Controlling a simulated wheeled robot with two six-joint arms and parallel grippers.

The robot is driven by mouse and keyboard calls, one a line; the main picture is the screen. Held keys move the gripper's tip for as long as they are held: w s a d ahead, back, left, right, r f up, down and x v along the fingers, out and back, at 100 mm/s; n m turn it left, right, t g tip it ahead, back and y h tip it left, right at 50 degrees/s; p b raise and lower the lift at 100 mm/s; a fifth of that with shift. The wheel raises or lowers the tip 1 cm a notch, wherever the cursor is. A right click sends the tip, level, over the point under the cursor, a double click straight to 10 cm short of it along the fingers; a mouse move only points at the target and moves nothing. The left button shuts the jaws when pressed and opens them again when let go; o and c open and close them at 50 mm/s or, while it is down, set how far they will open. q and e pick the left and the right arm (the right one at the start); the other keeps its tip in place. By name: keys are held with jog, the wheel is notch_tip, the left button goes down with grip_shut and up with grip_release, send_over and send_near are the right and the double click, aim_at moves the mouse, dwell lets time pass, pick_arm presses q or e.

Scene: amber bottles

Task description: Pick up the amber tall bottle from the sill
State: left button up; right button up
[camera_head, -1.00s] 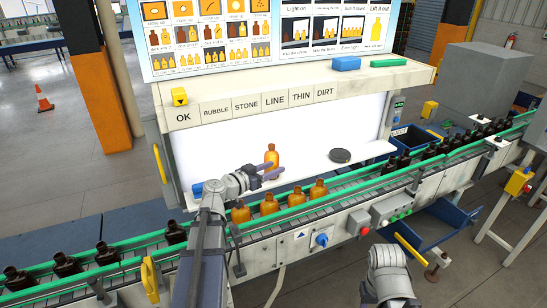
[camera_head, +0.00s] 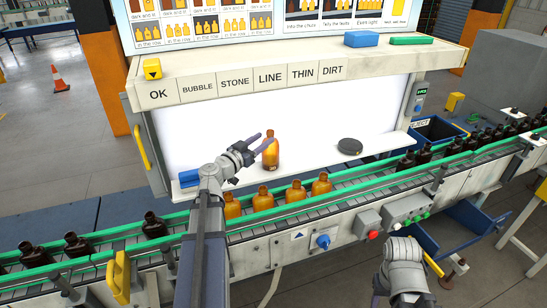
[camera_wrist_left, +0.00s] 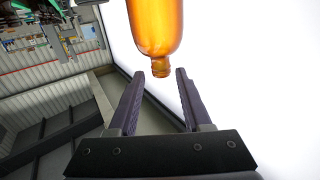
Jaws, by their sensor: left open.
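The amber tall bottle (camera_head: 270,155) stands upright on the white sill (camera_head: 305,163) in front of the bright panel. My left gripper (camera_head: 264,140) is open at the bottle's upper part, just to its left in the head view. In the left wrist view the bottle (camera_wrist_left: 156,28) appears upside down, with its neck in line with the gap between the open fingers (camera_wrist_left: 160,73). The fingers are not closed on it. Of my right arm only the wrist part shows at the bottom right; its jaws cannot be made out.
Several amber bottles (camera_head: 263,200) stand on the conveyor (camera_head: 345,190) below the sill, close to my left arm. Dark bottles (camera_head: 78,246) stand along the belt on both sides. A dark round disc (camera_head: 350,147) lies on the sill to the right. A labelled shelf (camera_head: 290,70) overhangs the sill.

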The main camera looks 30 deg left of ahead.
pick_arm(q)
jog(key=shift+w+f, duration=0.25)
jog(key=shift+f, duration=0.05)
jog(key=shift+w+d, duration=0.2)
jog(key=shift+w, duration=1.75)
jog(key=shift+w+d, duration=0.2)
jog(key=shift+w, duration=1.7)
jog(key=shift+s, duration=0.1)
grip_shut()
